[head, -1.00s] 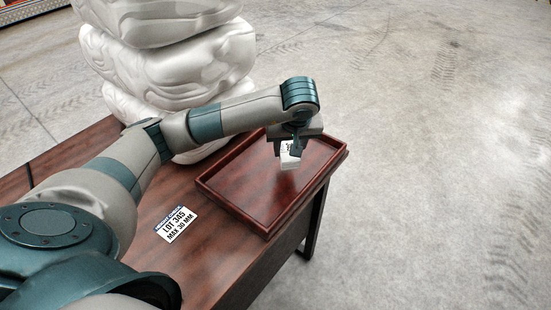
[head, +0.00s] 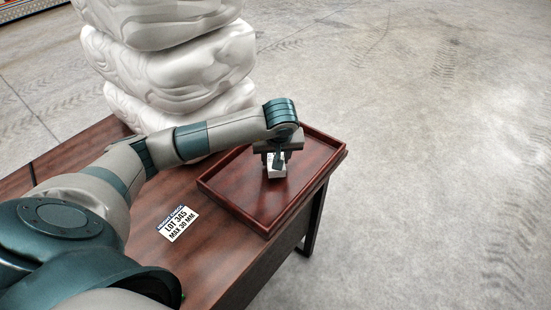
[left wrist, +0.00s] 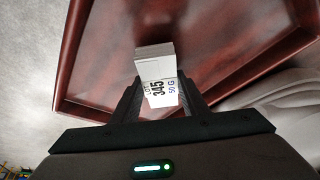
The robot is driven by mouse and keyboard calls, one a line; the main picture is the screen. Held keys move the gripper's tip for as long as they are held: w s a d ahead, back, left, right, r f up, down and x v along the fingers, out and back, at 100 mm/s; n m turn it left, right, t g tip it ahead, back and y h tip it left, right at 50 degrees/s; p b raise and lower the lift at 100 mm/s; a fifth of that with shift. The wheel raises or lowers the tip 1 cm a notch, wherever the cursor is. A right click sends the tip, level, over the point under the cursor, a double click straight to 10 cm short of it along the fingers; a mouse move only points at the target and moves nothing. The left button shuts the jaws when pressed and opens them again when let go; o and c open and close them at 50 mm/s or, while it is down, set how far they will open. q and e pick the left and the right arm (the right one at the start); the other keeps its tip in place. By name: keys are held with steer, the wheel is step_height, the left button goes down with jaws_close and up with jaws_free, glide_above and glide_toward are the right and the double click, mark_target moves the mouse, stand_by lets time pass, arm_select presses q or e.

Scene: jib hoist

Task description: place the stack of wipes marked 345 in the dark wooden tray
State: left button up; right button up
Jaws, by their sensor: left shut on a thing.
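The stack of wipes (head: 276,170) is a small white block between the fingers of my left gripper (head: 275,160), over the dark wooden tray (head: 234,210). In the left wrist view the stack (left wrist: 154,62) shows a label reading 345 and 50 G, with my left gripper (left wrist: 158,98) shut on it and the tray (left wrist: 78,40) behind it. I cannot tell whether the stack touches the tray floor. The tray is otherwise empty where I can see it. My right gripper is not in view.
A wooden table (head: 215,262) carries the tray near its far right edge. A label card (head: 178,223) reading LOT 345, MAX 30 MM lies in front of the tray. Several white bulky sacks (head: 175,70) are stacked behind. Open concrete floor (head: 440,170) lies to the right.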

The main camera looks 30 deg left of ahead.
arm_select(q)
steer(key=shift+f, duration=0.5)
steer(key=shift+f, duration=0.15)
steer(key=o, duration=1.2)
